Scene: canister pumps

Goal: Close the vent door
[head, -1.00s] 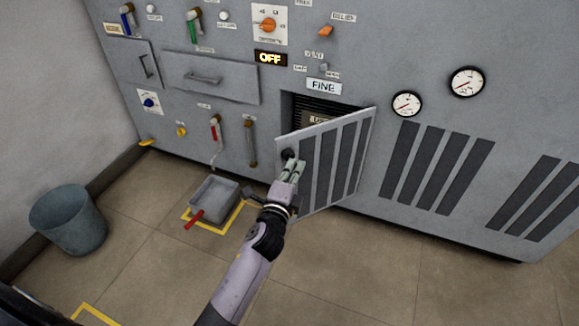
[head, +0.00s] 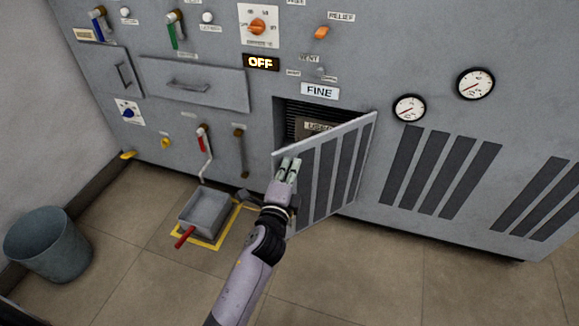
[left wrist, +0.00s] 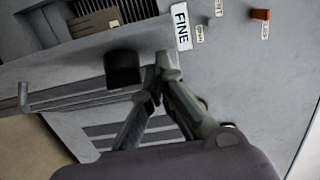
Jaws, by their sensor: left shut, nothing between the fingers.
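The vent door (head: 326,172) is a grey slotted panel that stands ajar, hinged at its right edge, with the dark opening (head: 296,112) showing above and behind it. The door also shows in the left wrist view (left wrist: 75,88), with a black knob (left wrist: 122,68) on it. My left gripper (head: 291,163) is shut and empty in front of the door, near its free left edge. In the left wrist view its closed fingertips (left wrist: 167,66) are just right of the knob. I cannot tell whether they touch the door. The gripper hides the knob in the head view.
The grey cabinet front carries a drawer (head: 195,85), levers and gauges (head: 409,108). A grey tray (head: 205,212) with a red handle sits on a yellow floor marking left of my arm. A bucket (head: 48,245) stands at far left. Floor right of my arm is clear.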

